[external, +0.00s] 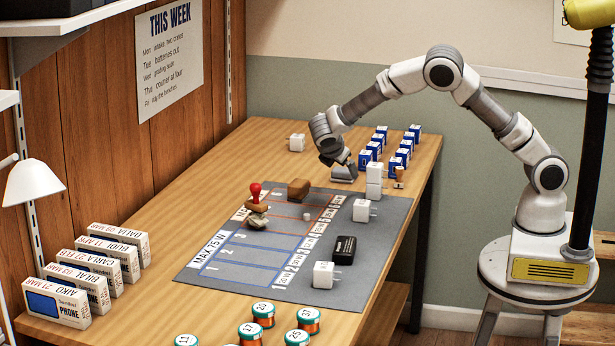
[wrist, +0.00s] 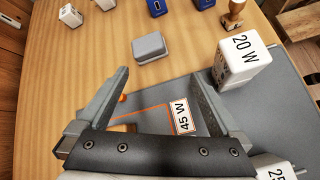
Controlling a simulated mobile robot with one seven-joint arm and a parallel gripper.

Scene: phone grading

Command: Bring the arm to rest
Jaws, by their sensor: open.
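My arm (external: 443,70) rises from its stool on the right, bends at a high elbow and reaches left over the table. My gripper (external: 346,165) points down near the far end of the grey mat (external: 230,268), close to a small grey block (external: 343,173). In the wrist view my gripper (wrist: 158,88) is open, with nothing between its fingers. The grey block (wrist: 149,47) lies on the wood beyond the fingertips, apart from them. A white charger marked 20 W (wrist: 238,62) stands to the right of the fingers.
Several blue-and-white boxes (external: 380,137) stand behind the gripper. White chargers (external: 361,210) and a black one (external: 344,248) stand along the mat's right side. A red-handled stamp (external: 255,196) and a brown block (external: 299,189) are on the mat. Phone boxes (external: 57,303) line the left edge.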

